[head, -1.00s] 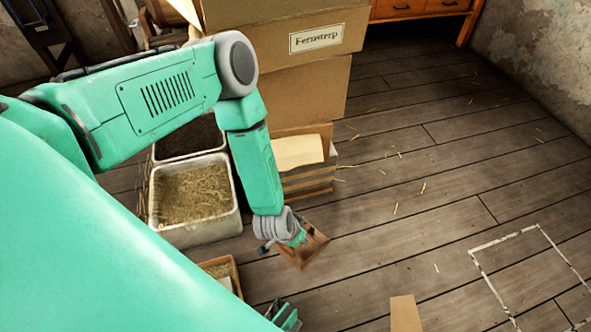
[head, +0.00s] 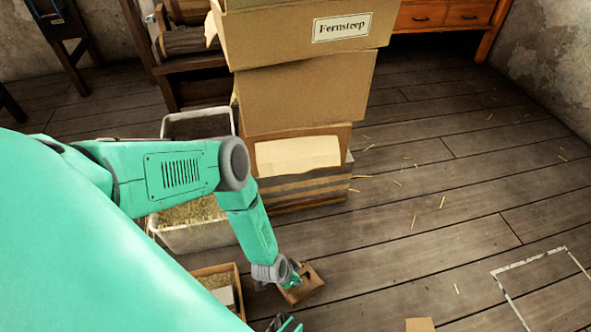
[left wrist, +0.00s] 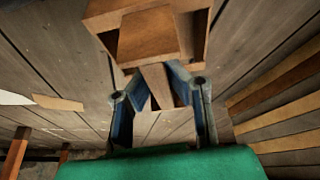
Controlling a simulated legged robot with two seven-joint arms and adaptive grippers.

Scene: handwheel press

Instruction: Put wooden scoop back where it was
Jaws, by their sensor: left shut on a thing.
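My left gripper (head: 292,278) is shut on the wooden scoop (head: 310,286), low over the plank floor in the head view. Whether the scoop touches the floor is unclear. In the left wrist view, the fingers of the left gripper (left wrist: 160,88) close on the handle of the scoop (left wrist: 150,38), whose boxy body lies beyond them. A dark and teal part at the bottom edge of the head view looks like my right gripper (head: 287,323); its jaws are not clear.
Stacked cardboard boxes (head: 305,88) stand behind my left arm. A straw-filled pale trough (head: 190,238) is at their left, partly hidden by the arm. A small wooden box (head: 212,271) lies left of the scoop. The floor on the right is open, with a white outline (head: 527,261).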

